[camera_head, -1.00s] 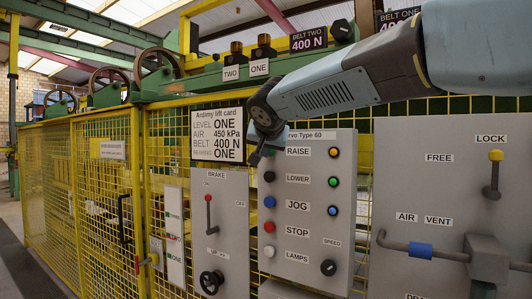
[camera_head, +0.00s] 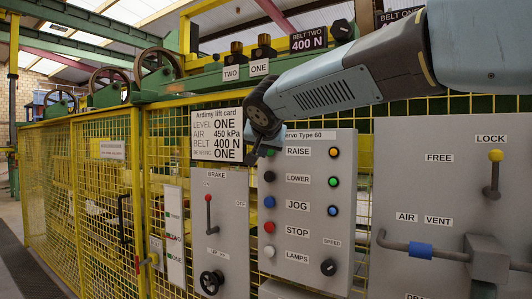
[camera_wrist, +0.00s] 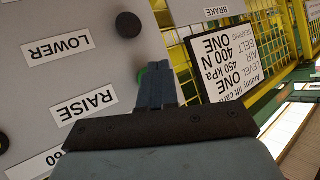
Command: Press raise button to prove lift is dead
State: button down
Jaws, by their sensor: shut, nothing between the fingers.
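The RAISE label (camera_head: 298,152) is at the top of the grey servo panel (camera_head: 300,222). In the head view my gripper (camera_head: 256,155) is at the panel's upper left corner. The black LOWER button (camera_head: 269,176) shows below; it also appears in the wrist view (camera_wrist: 129,25). An orange round fitting (camera_head: 334,152) is right of RAISE.
The lift card (camera_head: 216,135) hangs on the yellow mesh fence left of the panel. The brake panel (camera_head: 220,235) stands lower left, with a red-knobbed lever (camera_head: 208,212). At right is a grey panel (camera_head: 455,175) with an air vent pipe. JOG (camera_head: 269,202) and STOP (camera_head: 269,227) buttons sit below LOWER.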

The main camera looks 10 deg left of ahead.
jog(key=shift+s+a, duration=0.1)
jog(key=shift+s, duration=0.05)
jog(key=s, duration=0.1)
jog(key=s+a, duration=0.1)
jog(key=s, duration=0.2)
jog(key=shift+s+a, duration=0.3)
jog(key=shift+a, duration=0.1)
dwell(0.3)
dwell(0.5)
